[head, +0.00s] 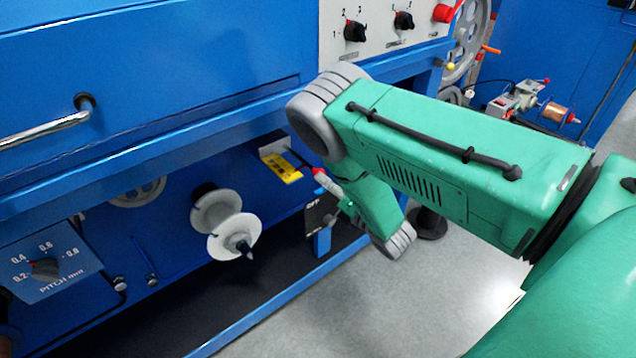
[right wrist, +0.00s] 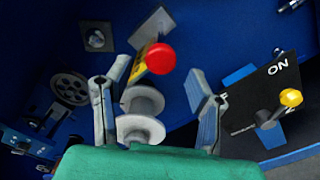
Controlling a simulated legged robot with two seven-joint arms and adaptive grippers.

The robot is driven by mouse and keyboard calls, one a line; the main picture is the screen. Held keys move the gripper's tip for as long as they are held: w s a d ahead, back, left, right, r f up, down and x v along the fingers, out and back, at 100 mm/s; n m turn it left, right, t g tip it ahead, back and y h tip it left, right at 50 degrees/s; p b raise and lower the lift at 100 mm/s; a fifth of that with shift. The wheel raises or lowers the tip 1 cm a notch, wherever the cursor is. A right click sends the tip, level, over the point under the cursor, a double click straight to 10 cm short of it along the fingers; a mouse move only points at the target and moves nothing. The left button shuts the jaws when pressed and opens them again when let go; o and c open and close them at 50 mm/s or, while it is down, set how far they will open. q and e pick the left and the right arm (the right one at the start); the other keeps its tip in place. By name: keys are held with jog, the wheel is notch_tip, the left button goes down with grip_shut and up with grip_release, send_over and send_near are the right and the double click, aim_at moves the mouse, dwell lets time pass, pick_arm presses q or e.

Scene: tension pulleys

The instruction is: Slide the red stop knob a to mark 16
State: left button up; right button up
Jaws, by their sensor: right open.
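The red stop knob (head: 319,171) shows as a small red spot at the right end of the yellow scale plate (head: 283,168), under the blue machine's ledge. In the right wrist view the red knob (right wrist: 160,58) is a round red disc in front of the yellow plate (right wrist: 140,68). My right gripper (head: 330,187) is at the knob in the head view, partly hidden by my green arm. In the right wrist view its fingers (right wrist: 157,90) are spread, with the knob between and beyond their tips; I see no contact. The scale numbers are unreadable. My left gripper is out of view.
A white spool (head: 222,225) projects left of the scale. A black ON/OFF panel (right wrist: 265,95) with a yellow-tipped lever (right wrist: 290,98) is close on the right. The blue ledge (head: 150,155) overhangs. A pitch dial (head: 45,267) is at lower left. Grey floor in front is clear.

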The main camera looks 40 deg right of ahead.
aim_at(313, 168)
jog(key=w, duration=0.3)
jog(key=shift+w+f+b, duration=0.1)
jog(key=shift+w+b, duration=0.2)
jog(key=shift+b, duration=0.05)
jog(key=shift+w+a, duration=0.1)
jog(key=shift+a, duration=0.1)
jog(key=shift+d, duration=0.15)
grip_shut()
jog(key=shift+w+b, duration=0.4)
jog(key=shift+w, duration=0.85)
grip_release()
jog(key=shift+s, duration=0.55)
jog(key=s, duration=1.1)
jog(key=shift+d, duration=0.45)
